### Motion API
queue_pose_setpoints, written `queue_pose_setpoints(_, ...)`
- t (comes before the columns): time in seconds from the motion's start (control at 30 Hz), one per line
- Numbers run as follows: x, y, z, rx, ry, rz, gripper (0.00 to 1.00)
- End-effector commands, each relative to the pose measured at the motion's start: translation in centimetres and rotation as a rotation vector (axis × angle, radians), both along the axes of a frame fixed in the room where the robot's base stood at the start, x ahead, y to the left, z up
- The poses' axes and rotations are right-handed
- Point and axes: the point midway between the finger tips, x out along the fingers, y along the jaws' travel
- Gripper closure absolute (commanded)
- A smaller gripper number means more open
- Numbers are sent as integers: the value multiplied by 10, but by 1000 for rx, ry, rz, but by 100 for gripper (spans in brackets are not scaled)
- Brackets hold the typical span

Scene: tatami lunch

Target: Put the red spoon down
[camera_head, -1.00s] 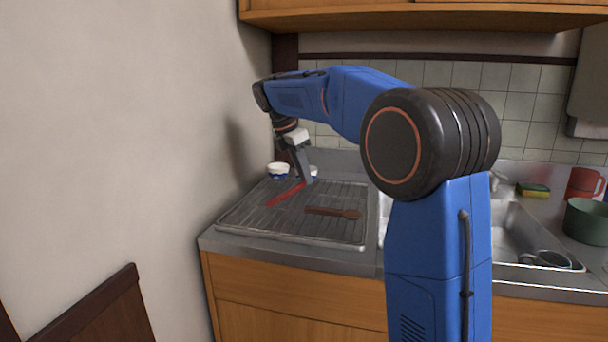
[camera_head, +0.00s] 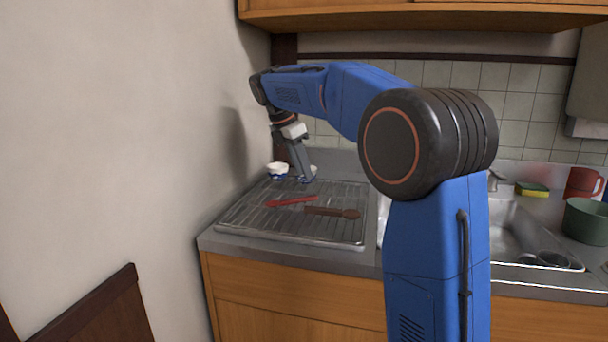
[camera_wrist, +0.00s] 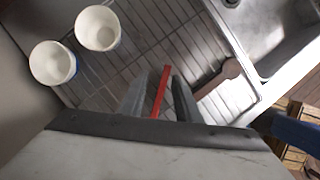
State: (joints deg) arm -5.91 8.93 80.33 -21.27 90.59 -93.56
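The red spoon (camera_head: 292,201) lies flat on the ribbed metal draining rack (camera_head: 240,222), near its middle. My gripper (camera_head: 304,180) is just behind and above it, pointing down. In the wrist view the spoon (camera_wrist: 160,92) shows as a thin red strip between my two fingers (camera_wrist: 161,76). The fingers stand apart, with a gap beside the strip, so my gripper looks open and not holding it. Part of the spoon is hidden behind the gripper body in the wrist view.
A brown wooden utensil (camera_head: 333,212) lies just in front of the spoon. Two white and blue cups (camera_wrist: 97,28) (camera_wrist: 52,63) stand at the back of the rack. The wall is close on the left; the sink (camera_head: 515,232) is on the right.

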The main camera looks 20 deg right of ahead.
Motion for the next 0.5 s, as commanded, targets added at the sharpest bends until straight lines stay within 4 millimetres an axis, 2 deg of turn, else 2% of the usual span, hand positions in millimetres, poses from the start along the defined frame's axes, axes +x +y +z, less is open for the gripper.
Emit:
queue_pose_setpoints(0.3,-2,23,58,0,-3,1,70)
queue_pose_setpoints(0.5,-3,32,83,0,-1,-1,70)
